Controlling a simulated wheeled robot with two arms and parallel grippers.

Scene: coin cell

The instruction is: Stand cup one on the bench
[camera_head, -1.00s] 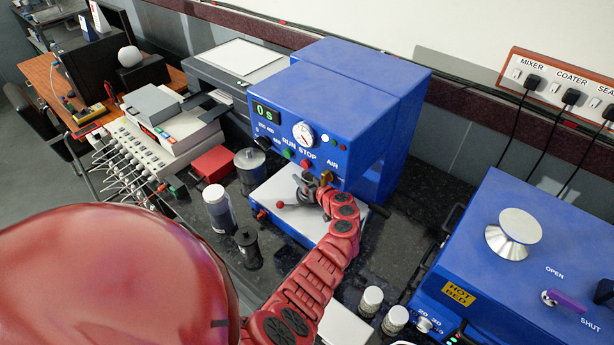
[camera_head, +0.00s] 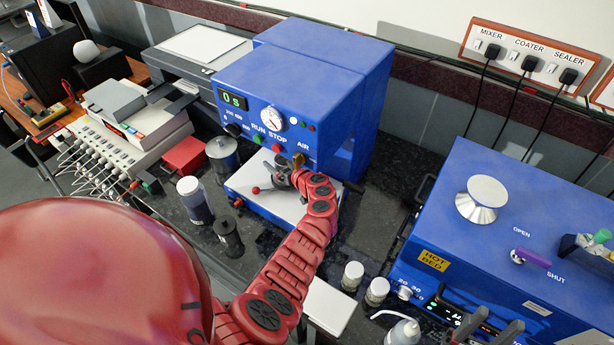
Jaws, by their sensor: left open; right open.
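My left gripper (camera_head: 288,172) is over the white plate (camera_head: 262,200) of the blue mixer, at the end of a red arm. It is open around or beside a small dark grey cup-like piece (camera_head: 282,177); I cannot tell whether they touch. A grey metal pot with a lid (camera_head: 222,158) and a dark canister (camera_head: 228,238) stand upright on the dark bench (camera_head: 385,205) left of the mixer. No cup label is readable, so I cannot tell which is cup one. My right gripper (camera_head: 485,331) is open at the lower right, partly cut off by the frame edge.
The blue mixer (camera_head: 300,80) stands behind my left gripper. A capped jar (camera_head: 195,200) and a red box (camera_head: 184,155) are left of it. Two small jars (camera_head: 353,275) and a blue hot bed (camera_head: 500,215) are right. Bare bench lies between mixer and hot bed.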

